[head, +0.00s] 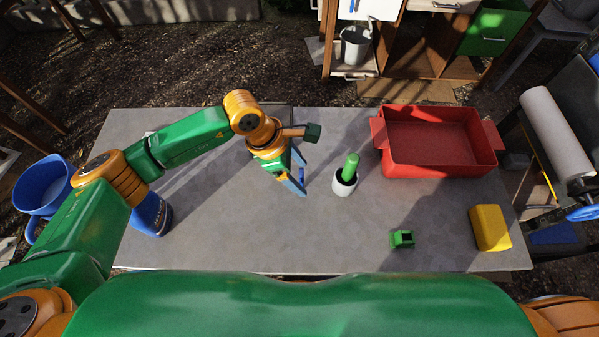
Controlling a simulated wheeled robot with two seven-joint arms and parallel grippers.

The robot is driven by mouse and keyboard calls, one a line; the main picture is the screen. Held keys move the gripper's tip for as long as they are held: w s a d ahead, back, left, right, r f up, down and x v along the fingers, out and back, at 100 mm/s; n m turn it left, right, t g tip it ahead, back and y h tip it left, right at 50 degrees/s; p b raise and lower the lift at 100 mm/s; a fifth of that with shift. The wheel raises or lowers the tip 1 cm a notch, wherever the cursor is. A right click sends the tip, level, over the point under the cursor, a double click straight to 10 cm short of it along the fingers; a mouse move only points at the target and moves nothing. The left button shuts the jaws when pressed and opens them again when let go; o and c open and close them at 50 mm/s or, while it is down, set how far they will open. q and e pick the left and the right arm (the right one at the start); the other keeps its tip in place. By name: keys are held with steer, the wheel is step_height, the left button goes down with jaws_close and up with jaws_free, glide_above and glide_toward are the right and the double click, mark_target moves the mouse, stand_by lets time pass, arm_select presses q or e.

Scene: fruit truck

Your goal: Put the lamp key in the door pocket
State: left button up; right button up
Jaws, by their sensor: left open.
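My left gripper (298,182) reaches over the middle of the grey table (230,215), its blue fingers apart and pointing down and to the right. I see nothing between them. A white cup (344,187) with a green rod-like thing (351,165) standing in it is just right of the fingers, apart from them. A small green object (402,239) with a dark opening lies at the front right. I cannot make out which thing is the lamp key, nor a door pocket. My right gripper is out of view.
A red tray (488,160), seemingly empty, stands at the back right. A yellow block (490,228) lies near the right edge. A blue container (153,213) stands at the left edge beside my arm. The table's middle front is clear. A wooden cabinet (420,92) stands beyond the table.

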arm_select(q)
steer(key=shift+a, duration=0.1)
steer(key=c, duration=1)
jaws_close()
